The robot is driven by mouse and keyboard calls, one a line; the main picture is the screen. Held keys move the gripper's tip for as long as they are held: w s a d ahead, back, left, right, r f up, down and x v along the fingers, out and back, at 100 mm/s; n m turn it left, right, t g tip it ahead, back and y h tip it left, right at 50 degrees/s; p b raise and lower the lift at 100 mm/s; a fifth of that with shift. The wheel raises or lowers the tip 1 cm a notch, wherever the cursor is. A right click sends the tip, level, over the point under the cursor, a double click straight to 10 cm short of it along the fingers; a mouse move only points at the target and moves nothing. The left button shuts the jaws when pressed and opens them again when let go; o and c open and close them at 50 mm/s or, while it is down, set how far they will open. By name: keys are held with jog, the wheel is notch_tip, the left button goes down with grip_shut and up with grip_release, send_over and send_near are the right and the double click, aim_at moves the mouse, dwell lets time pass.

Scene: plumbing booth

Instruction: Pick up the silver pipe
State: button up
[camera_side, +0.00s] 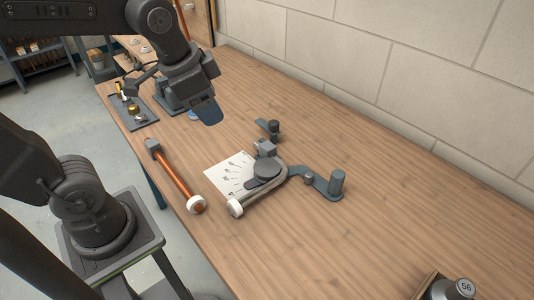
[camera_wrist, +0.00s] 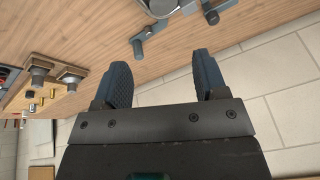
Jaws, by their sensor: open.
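A silver pipe (camera_side: 262,197) shows in the side view, bent around the round former of a grey pipe bender (camera_side: 267,169) on the wooden bench. A white cap (camera_side: 236,208) is on its near end. My gripper (camera_side: 208,112) is above the bench, up and to the left of the bender, apart from the pipe. In the wrist view my gripper (camera_wrist: 162,64) has its two dark fingers spread with nothing between them. Part of the bender (camera_wrist: 160,8) shows at the top edge there; the pipe is cut off or hard to make out.
A copper-coloured pipe (camera_side: 177,177) with a white end lies left of a white printed sheet (camera_side: 225,172). The bender's grey arm (camera_side: 318,180) reaches right. A dark tray of fittings (camera_side: 136,113) sits at the far left edge. A wall runs behind. The bench's right side is mostly clear.

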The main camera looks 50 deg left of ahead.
jog(key=w+a+f+m+g, duration=0.2)
jog(key=w+m, duration=0.4)
jog(key=w, duration=0.4)
jog(key=m+g, duration=0.2)
jog(key=m, duration=0.6)
send_over(268, 145)
notch_tip(268, 145, down, 8)
jog(key=f, duration=0.8)
jog(key=shift+w+f, duration=0.25)
jog(key=shift+s+f, duration=0.2)
jog(key=shift+f, duration=1.15)
jog(key=shift+s+f, duration=0.15)
jog(key=shift+f, duration=1.2)
jog(key=c, duration=1.1)
jog(key=shift+c, duration=0.2)
jog(key=shift+r, duration=0.15)
